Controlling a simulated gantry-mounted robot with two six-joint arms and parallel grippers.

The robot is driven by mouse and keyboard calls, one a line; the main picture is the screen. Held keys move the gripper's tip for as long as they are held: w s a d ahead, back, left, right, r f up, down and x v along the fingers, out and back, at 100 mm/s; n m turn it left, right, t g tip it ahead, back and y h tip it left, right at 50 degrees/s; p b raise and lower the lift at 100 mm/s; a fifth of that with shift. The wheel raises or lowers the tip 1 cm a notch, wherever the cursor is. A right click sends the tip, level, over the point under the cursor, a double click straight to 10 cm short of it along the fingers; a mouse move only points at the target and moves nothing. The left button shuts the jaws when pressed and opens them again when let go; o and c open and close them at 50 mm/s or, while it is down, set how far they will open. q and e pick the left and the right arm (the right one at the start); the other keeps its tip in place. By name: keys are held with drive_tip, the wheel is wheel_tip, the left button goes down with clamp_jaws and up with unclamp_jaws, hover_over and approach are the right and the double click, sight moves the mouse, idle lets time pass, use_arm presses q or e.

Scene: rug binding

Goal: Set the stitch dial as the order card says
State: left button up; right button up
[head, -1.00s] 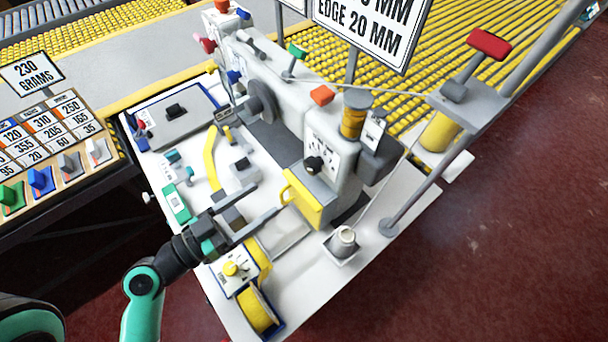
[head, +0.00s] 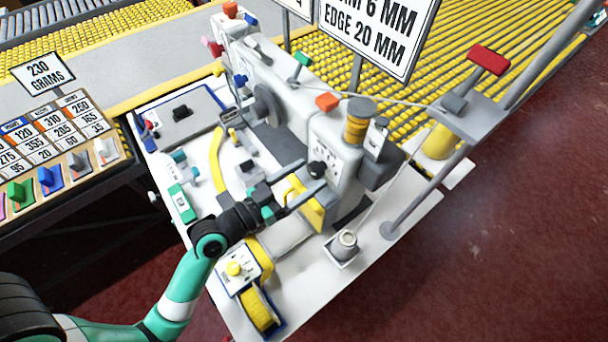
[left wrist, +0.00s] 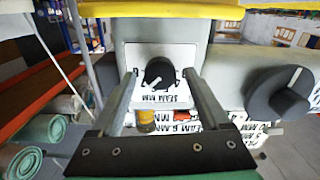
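The black stitch dial (head: 317,169) is on the white face of the sewing machine. It also shows in the left wrist view (left wrist: 158,72), with a white pointer mark and a plate lettered "SEAM MM", seen upside down. My left gripper (head: 312,175) is open, with one finger on each side of the dial in the left wrist view. I see no contact between fingers and dial; how deep the fingers reach is unclear. The order card (head: 378,32) stands above the machine, partly cut off; it reads "M 6 MM" and "EDGE 20 MM". My right gripper is out of view.
A yellow flap (head: 302,203) sits just below the dial. A thread cone (head: 345,243) and a yellow tape roll (head: 259,307) are on the table. A grey post (head: 430,180) stands at right. A "230 GRAMS" sign (head: 44,72) stands at left.

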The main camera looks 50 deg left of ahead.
use_arm(q)
clamp_jaws()
drive_tip(key=shift+n, duration=0.4)
drive_tip(key=shift+r+n+p, duration=0.1)
drive_tip(key=shift+n+p, duration=0.6)
drive_tip(key=shift+n, duration=0.2)
drive_tip(key=shift+n+p, duration=0.55)
drive_tip(key=shift+n, duration=1.05)
drive_tip(key=shift+o, duration=0.4)
unclamp_jaws()
